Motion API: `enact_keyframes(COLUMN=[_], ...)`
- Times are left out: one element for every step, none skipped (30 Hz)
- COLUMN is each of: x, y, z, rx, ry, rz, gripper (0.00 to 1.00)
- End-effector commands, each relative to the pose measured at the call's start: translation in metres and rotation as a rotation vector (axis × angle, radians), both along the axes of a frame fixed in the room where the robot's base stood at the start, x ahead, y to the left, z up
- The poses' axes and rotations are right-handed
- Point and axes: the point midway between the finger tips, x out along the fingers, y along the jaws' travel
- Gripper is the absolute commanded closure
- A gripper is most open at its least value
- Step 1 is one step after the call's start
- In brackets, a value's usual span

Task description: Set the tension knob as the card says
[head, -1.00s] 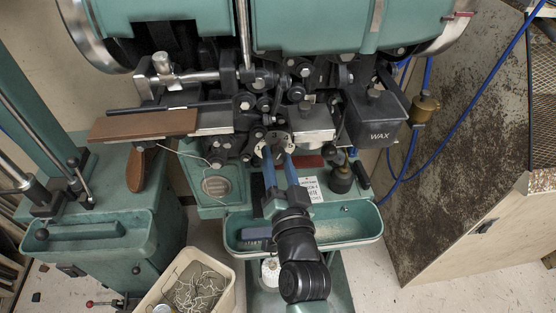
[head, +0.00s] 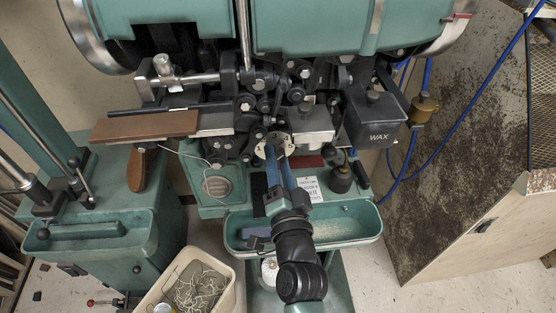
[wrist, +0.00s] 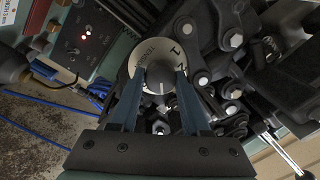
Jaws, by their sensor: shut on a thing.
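The tension knob (wrist: 160,76) is a dark round knob with a pale pointer line, in front of a light round dial plate (wrist: 142,57) with lettering and numerals. In the wrist view the line points down, towards my gripper's base. My gripper (wrist: 160,80) has its two blue fingers on either side of the knob, shut on it. In the head view the dial plate (head: 262,151) is partly hidden behind my gripper (head: 275,153). The white card (head: 309,189) stands right of my fingers; its print is too small to read surely.
Black linkages and bolts crowd round the dial. A box marked WAX (head: 376,122) is at the right, with a small dark pot (head: 340,180) below it. A green tray (head: 350,228) lies under my wrist. A panel with lit lamps (wrist: 84,38) is at the wrist view's upper left.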

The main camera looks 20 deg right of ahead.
Motion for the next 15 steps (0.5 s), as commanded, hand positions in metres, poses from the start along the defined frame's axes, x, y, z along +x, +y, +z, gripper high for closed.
enact_keyframes(x=[0.0003,0.0003,0.0003,0.0003,0.0003,0.0003,0.0003,0.0002,0.0002,0.0002,0.0001,0.0001,0.0001,0.0001,0.0000], y=[0.0015,0.0015,0.0015,0.0015,0.0015,0.0015,0.0013,0.0013,0.0011,0.0010,0.0009,0.0008,0.0006,0.0006,0.0005], z=[-0.0010,-0.0009,-0.0010,-0.0010,-0.0009,-0.0008,-0.0009,-0.0008,-0.0007,-0.0006,-0.0006,-0.0005,-0.0005,-0.0004,-0.0004], rx=[0.000,0.000,0.000,0.000,0.000,-0.001,-0.001,-0.001,-0.001,-0.001,-0.001,-0.001,-0.001,-0.001,-0.001], ry=[0.002,0.002,0.002,0.002,0.002,0.003,0.003,0.003,0.002,0.002,0.002,0.001,0.001,0.001,0.001], rz=[0.003,0.003,0.003,0.003,0.003,0.003,0.003,0.003,0.002,0.002,0.002,0.002,0.002,0.002,0.002], gripper=[1.00,1.00,1.00,0.50,0.44,0.37,0.32,0.26,0.24,0.24,0.24,0.24,0.24,0.24,0.24])
